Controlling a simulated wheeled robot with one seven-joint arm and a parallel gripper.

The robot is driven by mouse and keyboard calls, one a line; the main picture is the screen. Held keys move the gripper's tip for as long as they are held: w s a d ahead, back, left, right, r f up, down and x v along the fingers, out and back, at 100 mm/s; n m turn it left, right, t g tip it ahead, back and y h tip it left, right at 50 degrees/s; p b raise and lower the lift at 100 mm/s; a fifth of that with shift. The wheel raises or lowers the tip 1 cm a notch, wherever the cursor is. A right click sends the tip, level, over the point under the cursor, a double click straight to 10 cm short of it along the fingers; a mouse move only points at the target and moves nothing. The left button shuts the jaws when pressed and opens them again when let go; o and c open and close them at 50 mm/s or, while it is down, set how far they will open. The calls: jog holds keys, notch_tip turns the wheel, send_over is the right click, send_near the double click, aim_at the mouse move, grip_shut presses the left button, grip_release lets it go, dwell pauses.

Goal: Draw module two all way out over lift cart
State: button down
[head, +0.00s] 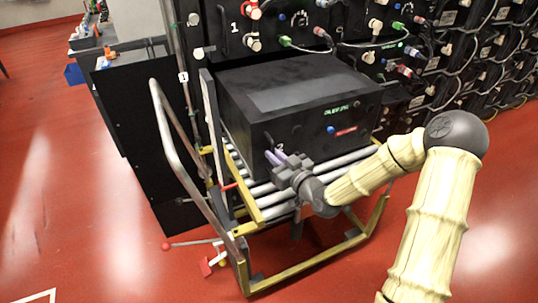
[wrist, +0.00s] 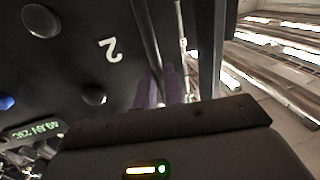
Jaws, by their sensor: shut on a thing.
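Module two (head: 310,95) is a large black box with a green display, a blue button and a red label on its front. It sits level over the silver rollers of the yellow-framed lift cart (head: 300,266), well forward of the rack face. I cannot tell whether its back edge is still inside the rack. My gripper (head: 274,157) is shut on the handle at the left of its front, beside the white 2. In the wrist view the purple fingers (wrist: 164,86) close around the grey handle bar (wrist: 148,40), and the module's front (wrist: 75,75) fills the left.
The rack (head: 225,35) of wired modules stands behind, module one above. A black cabinet (head: 135,140) is left of the cart. The cart's bent push rail (head: 178,150) and red pedal (head: 207,265) are at its left. Red floor is open left and front.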

jog(key=shift+s+a+r, duration=0.25)
jog(key=c, duration=1.6)
grip_release()
jog(key=p+v, duration=1.1)
jog(key=v, duration=0.6)
jog(key=shift+d+p, duration=0.2)
jog(key=shift+p, duration=0.2)
jog(key=shift+w+f, duration=0.1)
